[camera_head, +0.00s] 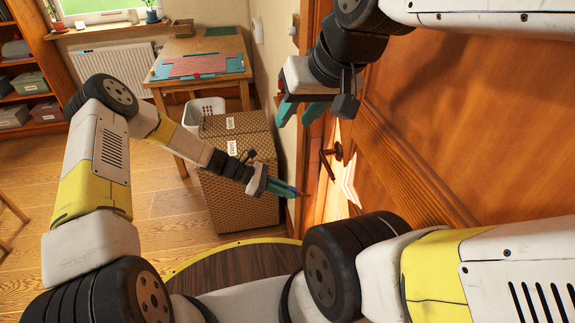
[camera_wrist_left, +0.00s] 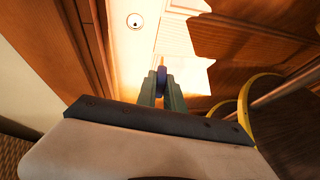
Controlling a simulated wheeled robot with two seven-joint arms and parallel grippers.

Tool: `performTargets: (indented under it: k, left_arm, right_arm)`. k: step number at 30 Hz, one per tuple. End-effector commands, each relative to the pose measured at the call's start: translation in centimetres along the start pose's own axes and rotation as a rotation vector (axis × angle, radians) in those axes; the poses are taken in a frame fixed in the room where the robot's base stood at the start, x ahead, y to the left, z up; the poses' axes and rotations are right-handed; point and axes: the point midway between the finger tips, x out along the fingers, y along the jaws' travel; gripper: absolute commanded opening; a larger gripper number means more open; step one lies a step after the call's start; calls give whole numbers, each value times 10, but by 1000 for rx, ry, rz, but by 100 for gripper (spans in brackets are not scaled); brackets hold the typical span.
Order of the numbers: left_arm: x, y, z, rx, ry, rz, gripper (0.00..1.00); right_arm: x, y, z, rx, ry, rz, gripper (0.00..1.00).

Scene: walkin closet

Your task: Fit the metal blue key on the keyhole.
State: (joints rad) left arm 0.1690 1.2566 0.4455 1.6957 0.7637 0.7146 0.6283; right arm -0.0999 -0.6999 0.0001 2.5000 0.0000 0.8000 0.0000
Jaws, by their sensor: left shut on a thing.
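My left gripper (camera_head: 296,191) reaches toward the wooden door beside its lit edge. In the left wrist view its fingers (camera_wrist_left: 161,92) are shut on the blue key (camera_wrist_left: 161,76), which shows between the fingertips and points away from the gripper. The keyhole (camera_wrist_left: 134,20) is a small round plate with a dark centre on the bright door surface, up and left of the key in that view. The key and keyhole look apart. In the head view the key is too small to make out clearly. My right gripper (camera_head: 300,112) is open and empty, above the left one.
A door handle (camera_head: 333,153) sticks out above and right of my left gripper. A wicker box (camera_head: 238,200) stands left of the door under my left forearm. A wooden table (camera_head: 200,62) and a radiator (camera_head: 115,68) are farther back. Wooden floor is free at left.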

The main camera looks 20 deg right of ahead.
Motion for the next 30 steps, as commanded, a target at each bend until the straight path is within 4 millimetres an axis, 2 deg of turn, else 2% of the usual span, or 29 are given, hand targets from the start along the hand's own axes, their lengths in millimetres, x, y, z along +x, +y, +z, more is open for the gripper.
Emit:
performTargets:
  k: [3,9,17,30]
  left_arm:
    - [21,17,8,-59,-113,122,0]
    - [35,34,14,-88,-188,226,0]
    - [42,40,18,-89,-199,246,0]
    - [68,47,31,-88,-198,244,0]
  right_arm:
    - [0,0,0,0,0,0,36]
    - [0,0,0,0,0,0,36]
    - [0,0,0,0,0,0,36]
    - [0,0,0,0,0,0,36]
